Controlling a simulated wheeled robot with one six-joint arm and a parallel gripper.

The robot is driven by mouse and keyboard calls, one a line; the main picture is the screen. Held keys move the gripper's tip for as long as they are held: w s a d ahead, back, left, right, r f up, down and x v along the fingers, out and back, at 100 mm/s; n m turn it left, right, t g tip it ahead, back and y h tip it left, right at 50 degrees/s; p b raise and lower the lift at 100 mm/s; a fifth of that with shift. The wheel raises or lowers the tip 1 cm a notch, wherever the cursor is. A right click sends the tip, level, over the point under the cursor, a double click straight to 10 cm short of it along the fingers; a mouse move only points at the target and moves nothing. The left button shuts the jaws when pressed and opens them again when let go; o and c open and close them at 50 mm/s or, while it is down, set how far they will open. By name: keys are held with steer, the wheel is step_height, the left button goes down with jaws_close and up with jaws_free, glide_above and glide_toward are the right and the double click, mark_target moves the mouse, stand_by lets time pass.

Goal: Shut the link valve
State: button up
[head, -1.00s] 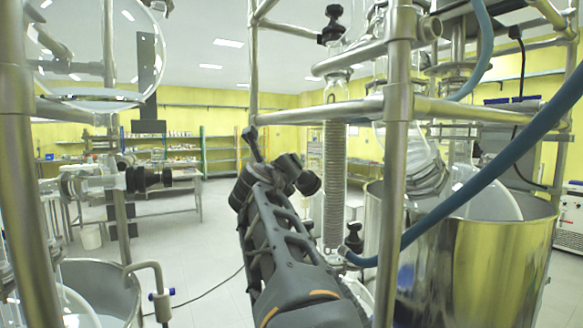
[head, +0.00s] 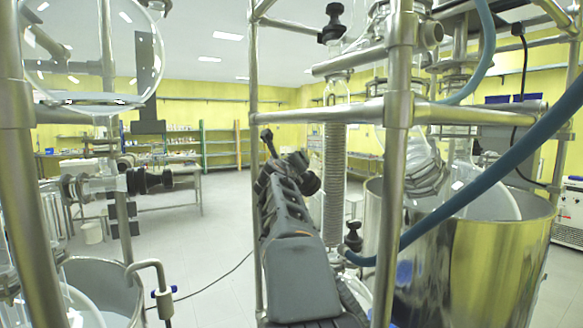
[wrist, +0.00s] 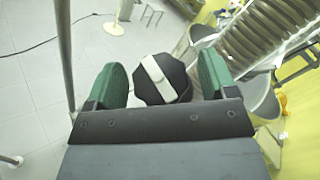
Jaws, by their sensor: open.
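In the wrist view, a black faceted valve knob (wrist: 178,80) with a pale bar across its face lies between the fingers of my gripper (wrist: 161,70). The green finger pads stand apart on the knob's left and right. A gap shows on the left; the right pad is nearer the knob. The knob's lower edge is hidden by the gripper's body. In the head view my arm covers this area, and I cannot make out the fingertips or this knob's pipe there.
A coiled glass condenser (head: 335,170) stands right of my arm; it also shows in the wrist view (wrist: 270,40). Steel frame posts (head: 395,170), a blue hose (head: 480,185) and a metal vessel (head: 470,260) crowd the right. Open floor (head: 215,235) lies to the left.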

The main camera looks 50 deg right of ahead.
steer(key=shift+c, duration=0.4)
steer(key=c, duration=0.8)
steer(key=shift+c, duration=0.2)
steer(key=shift+f+b, duration=0.1)
steer(key=shift+b, duration=0.2)
